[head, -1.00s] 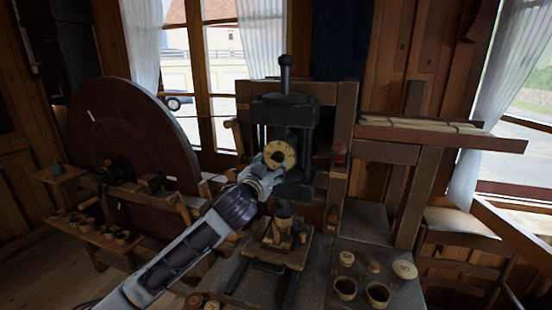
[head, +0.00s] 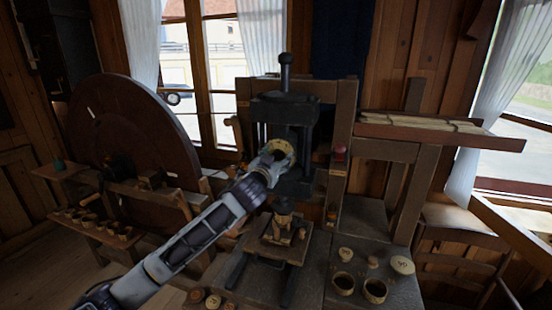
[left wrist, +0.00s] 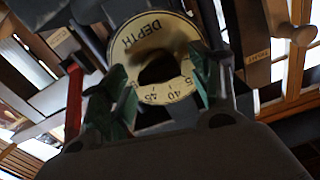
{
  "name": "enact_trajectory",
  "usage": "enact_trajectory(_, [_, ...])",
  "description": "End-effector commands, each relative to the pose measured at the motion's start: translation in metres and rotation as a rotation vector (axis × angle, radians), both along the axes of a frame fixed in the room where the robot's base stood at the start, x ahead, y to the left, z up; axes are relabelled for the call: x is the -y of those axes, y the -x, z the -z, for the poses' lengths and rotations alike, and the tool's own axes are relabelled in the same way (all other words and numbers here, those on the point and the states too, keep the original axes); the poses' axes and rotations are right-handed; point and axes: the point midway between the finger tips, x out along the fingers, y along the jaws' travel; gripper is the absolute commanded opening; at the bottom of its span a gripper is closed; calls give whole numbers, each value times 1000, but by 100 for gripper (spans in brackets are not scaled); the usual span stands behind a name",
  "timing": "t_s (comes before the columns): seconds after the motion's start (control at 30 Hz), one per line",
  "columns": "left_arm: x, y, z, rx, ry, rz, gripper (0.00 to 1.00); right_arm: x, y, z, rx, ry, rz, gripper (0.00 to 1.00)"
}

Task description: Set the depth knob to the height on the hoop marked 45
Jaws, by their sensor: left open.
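The depth knob (head: 284,148) is a pale yellow dial on the front of the dark press in the middle of the head view. Round wooden pieces (head: 402,265) at the lower right carry marks too small to read surely. My right gripper is not in view.
Two open cups or hoops (head: 375,291) stand on the bench at lower right. A large dark wheel (head: 135,140) is at left, above a shelf of small cups (head: 95,226).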

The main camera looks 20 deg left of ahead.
Motion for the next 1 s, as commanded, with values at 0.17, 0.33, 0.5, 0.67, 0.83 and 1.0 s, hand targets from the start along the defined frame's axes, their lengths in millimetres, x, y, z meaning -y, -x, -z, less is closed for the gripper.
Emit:
enact_trajectory(0.17, [0, 0, 0, 0, 0, 0, 57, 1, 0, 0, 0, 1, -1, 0])
enact_trajectory(0.33, [0, 0, 0, 0, 0, 0, 36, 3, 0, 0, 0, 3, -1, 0])
enact_trajectory(0.5, [0, 0, 0, 0, 0, 0, 17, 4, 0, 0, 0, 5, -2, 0])
enact_trajectory(0.67, [0, 0, 0, 0, -5, 0, 17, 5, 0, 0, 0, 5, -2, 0])
enact_trajectory(0.83, [0, 0, 0, 1, -31, 0, 17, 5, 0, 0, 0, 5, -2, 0])
enact_trajectory(1.0, [0, 0, 0, 2, -91, 0, 17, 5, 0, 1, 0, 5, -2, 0])
